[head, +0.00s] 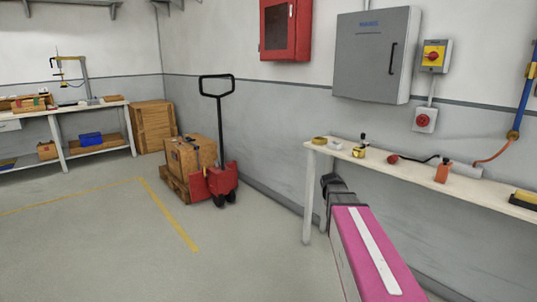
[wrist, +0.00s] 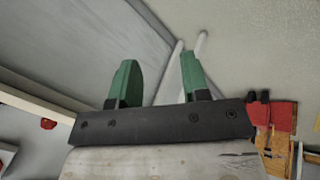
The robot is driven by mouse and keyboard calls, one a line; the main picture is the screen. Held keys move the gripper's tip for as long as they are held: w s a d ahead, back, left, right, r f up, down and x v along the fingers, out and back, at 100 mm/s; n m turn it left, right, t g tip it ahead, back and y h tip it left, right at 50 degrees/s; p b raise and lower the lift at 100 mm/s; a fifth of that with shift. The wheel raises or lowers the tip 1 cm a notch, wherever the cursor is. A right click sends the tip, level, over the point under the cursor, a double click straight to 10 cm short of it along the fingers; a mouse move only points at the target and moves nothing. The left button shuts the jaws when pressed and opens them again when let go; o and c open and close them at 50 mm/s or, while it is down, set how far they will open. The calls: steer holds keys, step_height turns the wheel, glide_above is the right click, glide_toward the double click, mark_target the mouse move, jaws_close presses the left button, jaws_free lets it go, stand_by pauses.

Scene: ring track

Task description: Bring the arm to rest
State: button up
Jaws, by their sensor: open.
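My gripper (wrist: 159,62) shows in the wrist view as two green fingers on a dark bar. The fingers stand apart, with nothing between them. In the head view my pink arm (head: 375,255), with a white stripe, reaches in from the lower right. Its dark far end (head: 333,185) is close in the picture to the left end of the wall bench (head: 455,184). I cannot make out the fingers there, nor tell whether the arm touches the bench.
Small items, including an orange block (head: 442,172), stand on the bench along the right wall. A red pallet truck (head: 215,183) with a wooden crate (head: 190,157) stands farther back. A worktable (head: 60,112) is at the far left. The floor (head: 110,255) at left is clear.

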steer(key=s+a+f+g+y, duration=0.1)
steer(key=s+a+f, duration=0.3)
steer(key=s, duration=0.2)
steer(key=s+a+f+m+g+y, duration=0.1)
steer(key=s+a+f, duration=0.2)
steer(key=s, duration=0.3)
steer(key=s+a+f+g+y, duration=0.1)
steer(key=s+a+f+y, duration=0.1)
steer(key=s+a+f, duration=0.2)
steer(key=s+f, duration=0.1)
steer(key=s, duration=0.2)
steer(key=shift+a+m, duration=0.3)
steer(key=shift+m, duration=0.1)
steer(key=shift+s, duration=0.1)
